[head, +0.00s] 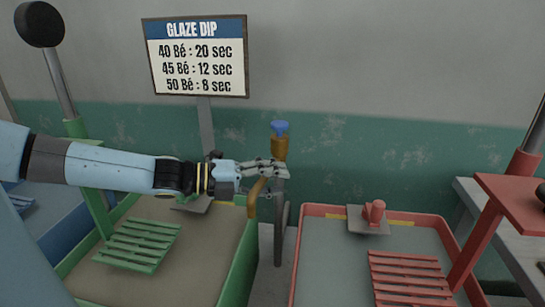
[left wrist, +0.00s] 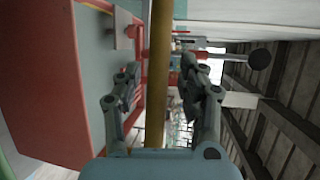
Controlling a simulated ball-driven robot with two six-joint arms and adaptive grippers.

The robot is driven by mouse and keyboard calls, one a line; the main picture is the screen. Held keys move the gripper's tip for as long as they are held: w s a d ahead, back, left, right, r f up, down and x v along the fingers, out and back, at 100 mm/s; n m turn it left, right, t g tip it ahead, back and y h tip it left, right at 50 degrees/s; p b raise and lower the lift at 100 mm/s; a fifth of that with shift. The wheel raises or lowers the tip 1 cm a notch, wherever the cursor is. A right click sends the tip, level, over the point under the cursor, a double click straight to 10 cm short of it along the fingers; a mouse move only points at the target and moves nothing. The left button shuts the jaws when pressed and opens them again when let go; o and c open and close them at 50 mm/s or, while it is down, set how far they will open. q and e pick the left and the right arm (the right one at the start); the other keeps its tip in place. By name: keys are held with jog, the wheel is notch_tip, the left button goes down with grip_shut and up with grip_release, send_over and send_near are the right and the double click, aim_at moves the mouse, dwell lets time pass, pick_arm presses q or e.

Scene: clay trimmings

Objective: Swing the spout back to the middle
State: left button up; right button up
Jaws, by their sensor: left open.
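A grey standpipe (head: 279,220) stands between two tubs. A brass tap body (head: 280,148) with a blue handle (head: 280,127) is on top. Its brass spout (head: 257,192) shows left of the standpipe, bending down towards the green tub's side. My left gripper (head: 283,168) is at the tap, just below the brass body, and partly hides where the spout joins. In the left wrist view, the spout (left wrist: 157,75) runs between the two open fingers (left wrist: 158,80); I cannot tell whether either finger touches it. My right gripper is out of view.
A green tub (head: 238,262) with a green slatted rack (head: 140,245) is left of the standpipe. A red tub (head: 298,250) with a red rack (head: 408,275) is right. A glaze dip sign (head: 195,57) stands behind. A grey table (head: 495,225) is far right.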

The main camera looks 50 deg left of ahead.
pick_arm(q)
jog(key=v, duration=1.2)
jog(key=shift+c, duration=0.4)
